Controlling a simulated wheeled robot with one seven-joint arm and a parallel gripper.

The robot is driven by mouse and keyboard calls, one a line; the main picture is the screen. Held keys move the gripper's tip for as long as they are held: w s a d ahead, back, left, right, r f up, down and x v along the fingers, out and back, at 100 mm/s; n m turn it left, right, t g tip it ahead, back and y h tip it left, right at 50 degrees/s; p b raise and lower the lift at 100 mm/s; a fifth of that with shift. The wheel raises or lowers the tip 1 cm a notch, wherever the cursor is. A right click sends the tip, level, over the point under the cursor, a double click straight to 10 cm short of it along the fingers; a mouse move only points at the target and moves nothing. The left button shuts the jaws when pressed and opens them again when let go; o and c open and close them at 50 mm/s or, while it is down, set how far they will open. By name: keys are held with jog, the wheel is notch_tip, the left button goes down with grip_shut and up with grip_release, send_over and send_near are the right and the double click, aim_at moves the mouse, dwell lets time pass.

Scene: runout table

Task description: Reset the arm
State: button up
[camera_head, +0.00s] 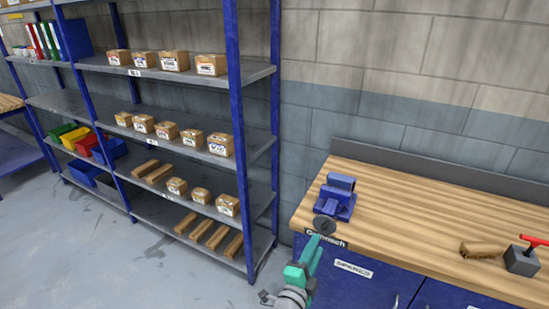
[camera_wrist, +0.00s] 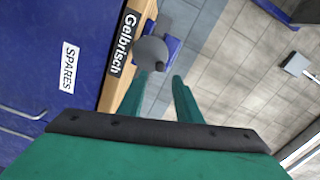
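My gripper (camera_head: 314,241) is at the front left corner of the wooden table, near the table's edge label. In the wrist view my gripper (camera_wrist: 159,80) shows two green fingers apart, with nothing between them. A grey round part (camera_wrist: 150,53) of the blue vise shows just beyond the fingertips; I cannot tell the exact gap. Much of my arm is outside the head view.
The table (camera_head: 420,220) carries the blue vise (camera_head: 337,197), a brown piece (camera_head: 482,249) and a grey block with a red handle (camera_head: 522,260). Blue cabinets marked SPARES (camera_head: 353,269) are below. A shelf rack (camera_head: 238,120) with boxes stands left. Floor (camera_head: 110,270) between is clear.

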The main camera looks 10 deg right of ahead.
jog(key=s+a+f+n+y, duration=0.3)
jog(key=s+f+n, duration=0.1)
jog(key=s+n, duration=0.25)
jog(key=s+a+f+n+t+y, duration=0.1)
jog(key=s+a+f+n+y, duration=0.2)
jog(key=s+f+n, duration=0.35)
jog(key=s+a+f+n+y, duration=0.2)
jog(key=s+a+n+y, duration=0.15)
jog(key=s, duration=0.55)
jog(key=s+a+r+n, duration=0.1)
jog(key=s+a, duration=0.3)
jog(key=s, duration=0.5)
jog(key=s+a+r+n, duration=0.1)
jog(key=s+a+n, duration=0.3)
jog(key=s, duration=0.6)
jog(key=shift+s+a+g, duration=0.25)
jog(key=shift+a+g, duration=0.05)
jog(key=shift+a, duration=0.4)
jog(key=shift+w+y, duration=0.1)
jog(key=shift+y, duration=0.15)
